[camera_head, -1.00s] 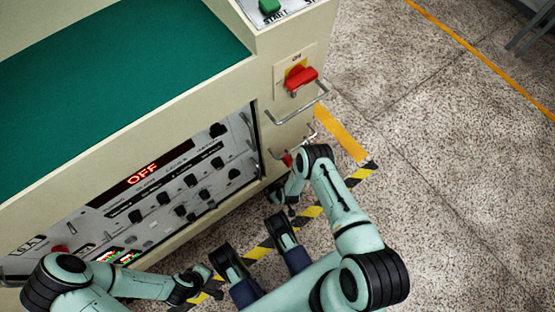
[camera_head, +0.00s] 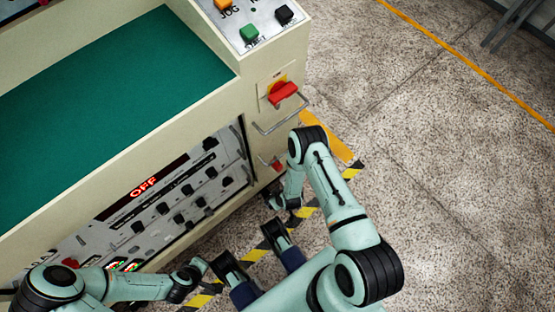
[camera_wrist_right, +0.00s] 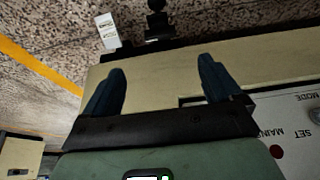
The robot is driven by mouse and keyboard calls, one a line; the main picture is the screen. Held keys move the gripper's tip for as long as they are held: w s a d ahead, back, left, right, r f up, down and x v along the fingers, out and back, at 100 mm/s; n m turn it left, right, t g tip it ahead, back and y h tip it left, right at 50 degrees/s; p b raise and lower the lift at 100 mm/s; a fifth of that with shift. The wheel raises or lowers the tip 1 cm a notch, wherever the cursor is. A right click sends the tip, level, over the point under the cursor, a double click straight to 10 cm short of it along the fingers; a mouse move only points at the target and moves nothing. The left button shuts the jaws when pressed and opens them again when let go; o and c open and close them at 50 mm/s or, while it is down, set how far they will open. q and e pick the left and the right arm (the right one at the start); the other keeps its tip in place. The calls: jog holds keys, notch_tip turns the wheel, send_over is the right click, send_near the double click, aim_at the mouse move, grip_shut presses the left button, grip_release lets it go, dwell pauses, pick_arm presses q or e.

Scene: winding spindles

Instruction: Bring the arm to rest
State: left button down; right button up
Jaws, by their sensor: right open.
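My right arm (camera_head: 330,190) is bent, with its elbow raised at the machine's right corner and its forearm folded down. In the right wrist view my right gripper (camera_wrist_right: 162,72) has its two blue fingers wide apart with nothing between them. Beyond the fingers is the cream face of the machine (camera_wrist_right: 150,85). In the head view the right gripper's fingers cannot be made out. My left arm (camera_head: 135,286) reaches along the machine's lower front from the left. Its wrist end shows, but its fingers cannot be made out.
The machine has a green top (camera_head: 110,100), a red rotary switch (camera_head: 283,92), a metal handle (camera_head: 280,122) and a control panel reading OFF (camera_head: 145,187). A green button (camera_head: 249,33) is on its upper box. Striped floor tape (camera_head: 305,212) runs below.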

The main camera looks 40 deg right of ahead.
dwell(0.6)
pick_arm(q)
jog(key=s+d+r+g+p, duration=0.1)
jog(key=s+r+p, duration=0.2)
jog(key=r+p, duration=0.6)
jog(key=s+d+r+g+h+p, duration=0.1)
jog(key=s+d+r+g+p, duration=0.1)
jog(key=r+p, duration=0.7)
jog(key=shift+s+d+r+m, duration=0.2)
jog(key=shift+s+r+m, duration=0.2)
jog(key=shift+s, duration=0.4)
pick_arm(e)
jog(key=s+a+r+m+g+y, duration=0.1)
jog(key=s+r, duration=0.4)
jog(key=r, duration=0.6)
jog(key=s+a+r+m+g+y, duration=0.1)
jog(key=s+a+r, duration=0.3)
jog(key=r, duration=0.7)
jog(key=s+a+r+m+g+y, duration=0.1)
jog(key=s+r, duration=0.5)
jog(key=r, duration=0.6)
jog(key=a+m+g, duration=0.1)
jog(key=g, duration=0.1)
jog(key=shift+s+a+m+g, duration=0.3)
jog(key=shift+a+m, duration=0.05)
jog(key=shift+m, duration=0.05)
jog(key=shift+r, duration=0.1)
